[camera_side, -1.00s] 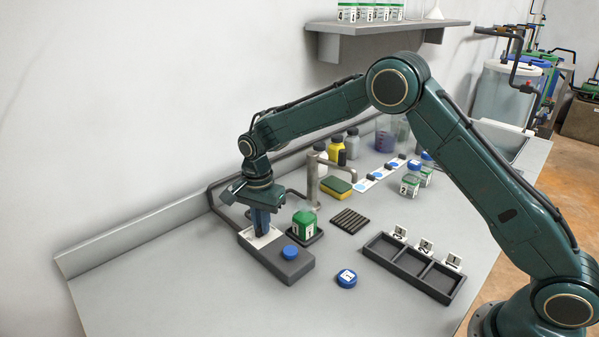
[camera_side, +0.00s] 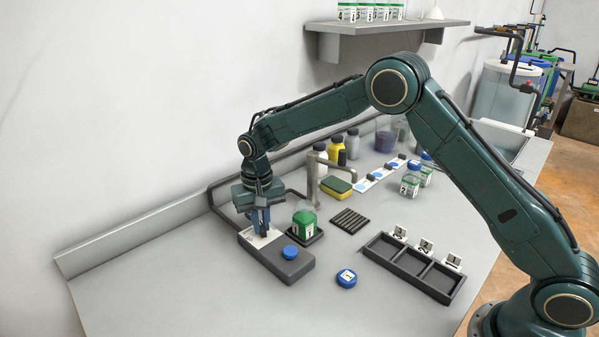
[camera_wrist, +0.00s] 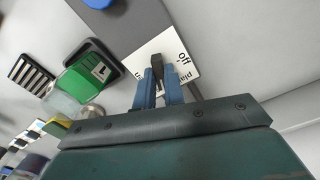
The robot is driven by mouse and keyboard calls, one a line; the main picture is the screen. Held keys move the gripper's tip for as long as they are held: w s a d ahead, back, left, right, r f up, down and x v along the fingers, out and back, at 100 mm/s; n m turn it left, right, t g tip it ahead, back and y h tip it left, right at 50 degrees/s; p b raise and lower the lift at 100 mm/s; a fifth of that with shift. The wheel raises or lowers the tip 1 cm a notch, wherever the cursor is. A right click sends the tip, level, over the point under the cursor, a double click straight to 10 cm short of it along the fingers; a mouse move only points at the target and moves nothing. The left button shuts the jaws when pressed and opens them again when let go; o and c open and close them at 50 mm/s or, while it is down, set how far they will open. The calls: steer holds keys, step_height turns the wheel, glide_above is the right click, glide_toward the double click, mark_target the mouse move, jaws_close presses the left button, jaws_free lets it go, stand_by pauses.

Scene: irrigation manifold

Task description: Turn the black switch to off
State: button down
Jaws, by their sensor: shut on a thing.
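The black switch (camera_wrist: 158,65) sits on a white label plate (camera_wrist: 184,44) on a grey box (camera_side: 290,265). My gripper (camera_side: 261,228) points down over the plate and is shut on the switch. In the wrist view, the two blue fingers (camera_wrist: 158,88) stand on either side of it. The word "off" is readable on the plate, right of the switch; other lettering by the fingers is partly hidden. The switch's narrow end points up in the wrist picture, toward neither edge label clearly. Most of the switch is hidden in the side view.
A blue button (camera_side: 290,252) is on the box's near end. A green-filled jar (camera_side: 304,222) stands close right of my gripper, with a metal tap (camera_side: 313,180) behind. A blue lid (camera_side: 346,278) and an empty three-part tray (camera_side: 414,268) lie to the right. The front-left counter is clear.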

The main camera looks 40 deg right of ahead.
steer(key=n, duration=1.2)
steer(key=shift+r, duration=0.1)
steer(key=n, duration=0.3)
steer(key=shift+n, duration=1.9)
steer(key=shift+a, duration=0.1)
steer(key=c, duration=1.5)
jaws_free()
